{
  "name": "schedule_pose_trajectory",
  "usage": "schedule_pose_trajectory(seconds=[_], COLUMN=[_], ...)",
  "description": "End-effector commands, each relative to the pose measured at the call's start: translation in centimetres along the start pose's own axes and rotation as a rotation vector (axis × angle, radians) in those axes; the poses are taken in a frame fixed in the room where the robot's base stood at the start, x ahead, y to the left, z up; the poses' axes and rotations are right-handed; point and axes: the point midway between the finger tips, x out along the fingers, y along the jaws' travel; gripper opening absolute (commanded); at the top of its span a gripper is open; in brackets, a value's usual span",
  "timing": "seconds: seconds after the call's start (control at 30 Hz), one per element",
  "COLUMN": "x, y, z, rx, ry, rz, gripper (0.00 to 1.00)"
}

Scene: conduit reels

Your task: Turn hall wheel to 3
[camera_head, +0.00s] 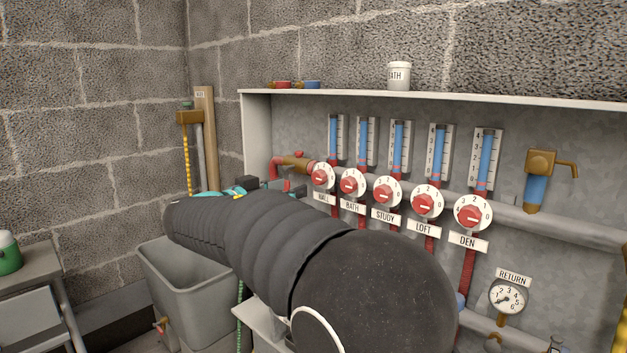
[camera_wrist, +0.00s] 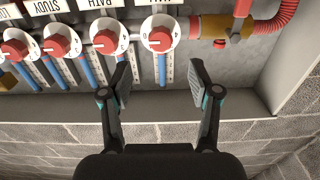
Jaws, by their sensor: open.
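The hall wheel (camera_head: 319,177) is a red knob on a round white numbered dial, leftmost in the row, above its HALL label (camera_head: 323,198). In the wrist view, which is upside down, the hall wheel (camera_wrist: 159,38) lies ahead, centred between the fingertips. My gripper (camera_wrist: 160,72) is open and empty, with its two fingers apart and short of the wheel. In the head view my arm hides most of the gripper. The wheel's numerals are too small to read its setting surely.
The bath wheel (camera_wrist: 106,41) sits close beside, near one finger. Study (camera_head: 387,192), loft (camera_head: 427,202) and den (camera_head: 473,213) wheels continue the row. Red and brass piping (camera_wrist: 240,22) lies on the other side. A shelf edge (camera_head: 430,97) runs above. A grey bin (camera_head: 185,300) stands below.

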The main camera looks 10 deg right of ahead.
Motion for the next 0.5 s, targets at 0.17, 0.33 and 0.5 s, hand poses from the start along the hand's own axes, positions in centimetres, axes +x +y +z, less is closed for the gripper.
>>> schedule_pose_trajectory(seconds=[0.17,0.33,0.5], x=[3.6,6.4,8.2], y=[0.1,0.1,0.1], z=[-0.1,0.0,0.0], rx=[-0.001,-0.002,-0.001], ry=[-0.001,-0.002,-0.001], rz=[0.004,0.003,0.002], gripper=[0.62,0.62,0.62])
